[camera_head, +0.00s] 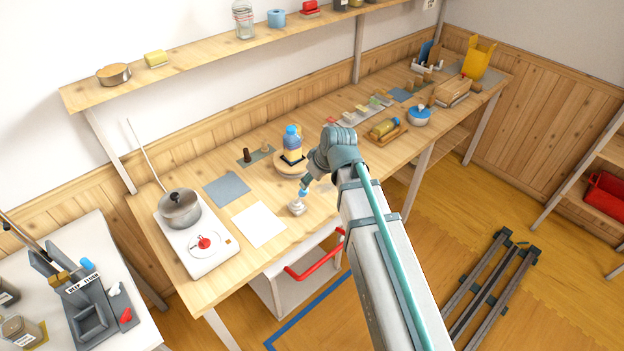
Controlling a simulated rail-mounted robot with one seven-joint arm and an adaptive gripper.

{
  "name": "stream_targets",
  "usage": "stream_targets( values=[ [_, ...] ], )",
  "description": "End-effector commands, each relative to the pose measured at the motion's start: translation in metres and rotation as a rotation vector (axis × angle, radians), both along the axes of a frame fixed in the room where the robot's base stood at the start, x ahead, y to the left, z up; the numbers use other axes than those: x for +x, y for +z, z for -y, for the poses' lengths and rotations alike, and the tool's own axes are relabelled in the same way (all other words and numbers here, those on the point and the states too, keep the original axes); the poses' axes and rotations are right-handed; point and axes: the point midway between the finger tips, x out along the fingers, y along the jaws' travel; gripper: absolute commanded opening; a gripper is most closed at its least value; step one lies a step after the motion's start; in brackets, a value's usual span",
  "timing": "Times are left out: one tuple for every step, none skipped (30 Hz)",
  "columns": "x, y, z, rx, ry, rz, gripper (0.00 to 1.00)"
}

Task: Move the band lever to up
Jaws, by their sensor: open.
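My gripper (298,206) points down over the front middle of the workbench, just in front of a jar. It is open, and I see nothing between its fingers, though it is small here. On the left table, a grey deep fryer (92,318) has a blue knob (87,265) and a red part (126,315).
A hotplate (212,250) with a pot (180,210) stands at the bench's left end. A white sheet (259,225) and a grey mat (227,189) lie flat between. A tray with a yellow item (384,128) and a blue-lidded bowl (419,116) stand right. A shelf (200,55) runs above.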

Motion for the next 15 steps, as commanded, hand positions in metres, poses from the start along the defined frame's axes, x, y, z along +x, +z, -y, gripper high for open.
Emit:
stream_targets(
  values=[
    [0.002,-0.006,-0.001,-0.001,0.000,-0.001,0.46],
    [0.003,-0.008,-0.002,-0.001,0.000,-0.001,0.46],
    [0.003,-0.011,-0.003,-0.001,0.000,-0.001,0.46],
    [0.004,-0.013,-0.003,-0.001,0.000,-0.001,0.46],
    [0.005,-0.015,-0.004,-0.001,0.000,-0.001,0.46],
    [0.006,-0.017,-0.005,-0.001,0.000,-0.001,0.46],
    [0.006,-0.019,-0.005,-0.001,0.000,-0.001,0.46],
    [0.007,-0.021,-0.006,-0.001,0.000,-0.001,0.46],
    [0.008,-0.023,-0.007,-0.001,0.000,-0.001,0.46],
    [0.009,-0.025,-0.007,-0.001,0.000,-0.001,0.46],
    [0.009,-0.027,-0.008,0.000,-0.001,-0.001,0.46],
    [0.010,-0.030,-0.009,0.000,-0.001,-0.001,0.46],
    [0.011,-0.032,-0.009,0.000,-0.001,-0.001,0.46],
    [0.012,-0.034,-0.010,0.000,-0.001,-0.001,0.46],
    [0.013,-0.036,-0.010,0.000,-0.001,-0.001,0.46]
  ],
)
